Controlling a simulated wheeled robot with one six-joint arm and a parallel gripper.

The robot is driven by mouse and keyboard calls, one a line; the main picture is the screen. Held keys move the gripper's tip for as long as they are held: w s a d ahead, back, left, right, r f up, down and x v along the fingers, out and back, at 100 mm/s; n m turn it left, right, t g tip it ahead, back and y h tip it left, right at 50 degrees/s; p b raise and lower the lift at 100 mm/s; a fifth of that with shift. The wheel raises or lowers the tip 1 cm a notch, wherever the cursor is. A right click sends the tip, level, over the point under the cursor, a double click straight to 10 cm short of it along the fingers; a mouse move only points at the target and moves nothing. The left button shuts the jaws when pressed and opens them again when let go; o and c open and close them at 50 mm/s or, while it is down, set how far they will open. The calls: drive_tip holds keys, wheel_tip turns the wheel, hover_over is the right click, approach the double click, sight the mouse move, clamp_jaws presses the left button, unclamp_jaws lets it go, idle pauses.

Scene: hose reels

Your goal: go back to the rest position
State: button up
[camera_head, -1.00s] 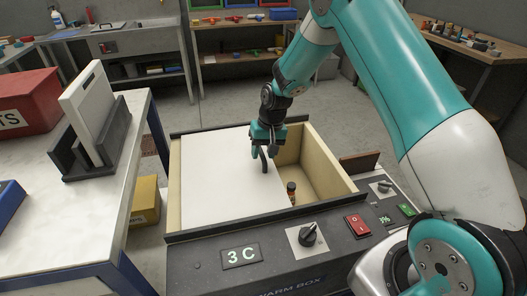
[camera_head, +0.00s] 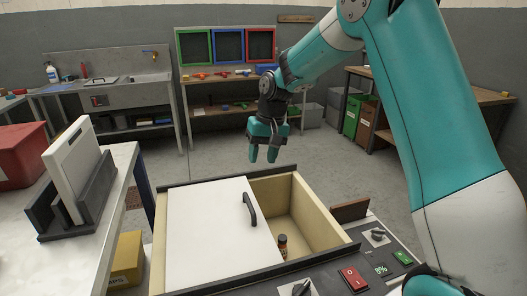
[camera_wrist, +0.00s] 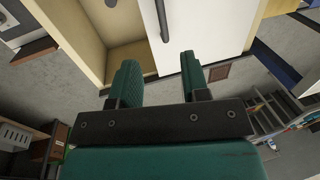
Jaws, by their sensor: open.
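My gripper (camera_head: 264,153) is open and empty in the head view, raised above and beyond the back edge of the warm box (camera_head: 300,205). The box has a white sliding lid (camera_head: 212,235) with a dark handle (camera_head: 249,209). The lid covers the left part, and the right part is open. A small dark bottle with an orange band (camera_head: 283,246) stands inside the open part. In the wrist view the two green fingers (camera_wrist: 160,82) are apart with nothing between them. The lid handle (camera_wrist: 163,20) shows beyond them, clear of the fingers.
A white table (camera_head: 110,185) at left holds a white panel (camera_head: 75,165) in a dark rack and a red box (camera_head: 20,155). Shelves and a sink stand behind, with clear floor between.

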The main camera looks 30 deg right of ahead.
drive_tip(key=shift+d+r, duration=0.15)
drive_tip(key=shift+r, duration=0.55)
drive_tip(key=s+a+r+n+y, duration=0.1)
drive_tip(key=s+a+r+n, duration=0.2)
drive_tip(key=s+a, duration=0.4)
drive_tip(key=s+a+r+n, duration=0.25)
drive_tip(key=s+a, duration=0.25)
drive_tip(key=s, duration=0.3)
drive_tip(key=s+a+n+y, duration=0.1)
drive_tip(key=s+a+n, duration=0.3)
drive_tip(key=s, duration=1.2)
drive_tip(key=shift+a+r, duration=0.2)
